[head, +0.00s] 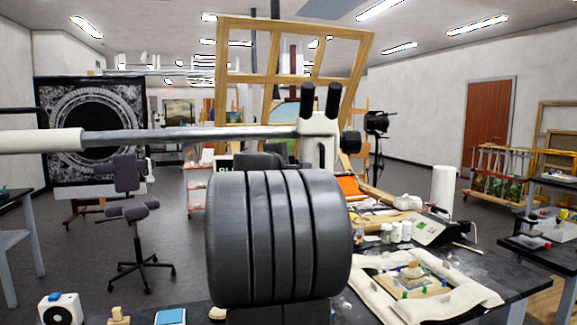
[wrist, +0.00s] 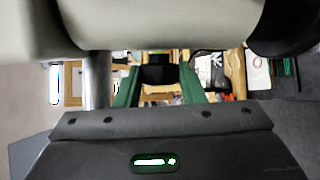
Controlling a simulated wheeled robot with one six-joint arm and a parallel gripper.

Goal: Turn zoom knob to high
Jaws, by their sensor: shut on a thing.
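The microscope (head: 318,140) is pale with two black eyepieces and hangs on a long horizontal boom (head: 190,136). A black knob (head: 350,142) shows on its right side in the head view. In the wrist view, my gripper (wrist: 158,72) has its two green fingers on either side of a dark knob-like part (wrist: 158,77) and is shut on it. I take this as the zoom knob, but its markings and setting cannot be read. My gripper is hidden in the head view behind my dark ribbed arm link.
A dark bench at right holds a padded frame (head: 470,288), small jars (head: 396,232), a white roll (head: 443,188) and a device with a panel (head: 432,229). A wooden easel frame (head: 230,60) stands behind the microscope. A stool (head: 135,210) stands at left on open floor.

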